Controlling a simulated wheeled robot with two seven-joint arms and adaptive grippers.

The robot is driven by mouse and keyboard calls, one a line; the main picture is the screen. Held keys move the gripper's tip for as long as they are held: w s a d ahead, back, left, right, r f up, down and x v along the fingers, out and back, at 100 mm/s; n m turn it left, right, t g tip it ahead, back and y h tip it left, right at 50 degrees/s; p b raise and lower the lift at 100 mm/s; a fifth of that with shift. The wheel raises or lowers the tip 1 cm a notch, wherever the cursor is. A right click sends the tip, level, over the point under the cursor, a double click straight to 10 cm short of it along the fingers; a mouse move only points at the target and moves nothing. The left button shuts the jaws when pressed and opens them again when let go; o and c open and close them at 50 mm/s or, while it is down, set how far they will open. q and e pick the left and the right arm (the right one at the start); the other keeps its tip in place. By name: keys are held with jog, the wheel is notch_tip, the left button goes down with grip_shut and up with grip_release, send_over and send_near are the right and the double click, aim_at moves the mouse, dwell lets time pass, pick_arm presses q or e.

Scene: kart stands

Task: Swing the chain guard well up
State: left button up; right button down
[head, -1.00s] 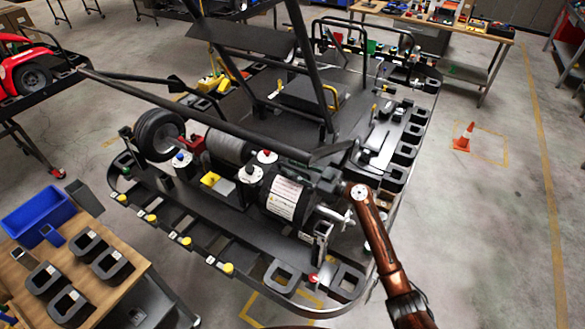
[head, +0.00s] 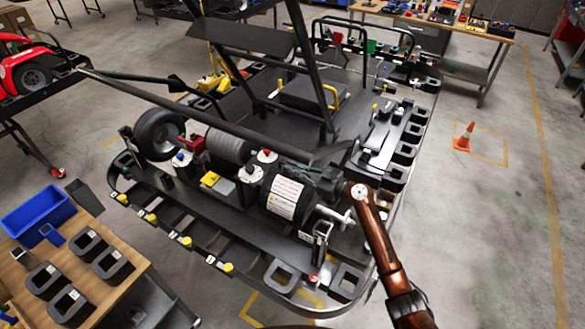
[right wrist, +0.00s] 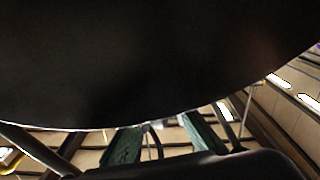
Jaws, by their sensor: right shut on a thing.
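The chain guard (head: 330,154) is a dark plate on the kart stand, just behind the labelled black cylinder. My right arm comes in from the lower right, and my right gripper (head: 318,174) reaches left to the guard. It is shut on the guard, but the contact itself is too dark and small to make out. In the right wrist view, a large black curved surface fills the top, with the greenish fingers (right wrist: 162,138) below it, partly hidden. My left gripper is not in view.
The labelled black cylinder (head: 284,197) and a silver shaft end (head: 340,216) sit close below my right gripper. A long black frame tube (head: 215,126) runs across to the left. A tyre (head: 158,135) stands at the stand's left. Open floor lies to the right, around an orange cone (head: 464,137).

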jog(key=shift+m, duration=0.7)
jog(key=w+d+r+b, duration=0.1)
jog(key=b, duration=0.1)
jog(key=w+d+r+b, duration=0.1)
jog(key=w+b, duration=0.1)
jog(key=shift+w+d+r, duration=0.1)
jog(key=shift+w+r, duration=0.05)
jog(key=shift+r, duration=0.05)
jog(key=shift+w+d+r+b, duration=0.25)
jog(key=shift+w+r+b, duration=0.1)
jog(key=shift+r+b, duration=0.25)
jog(key=c, duration=2)
grip_release()
jog(key=shift+c, duration=0.2)
jog(key=v, duration=1.2)
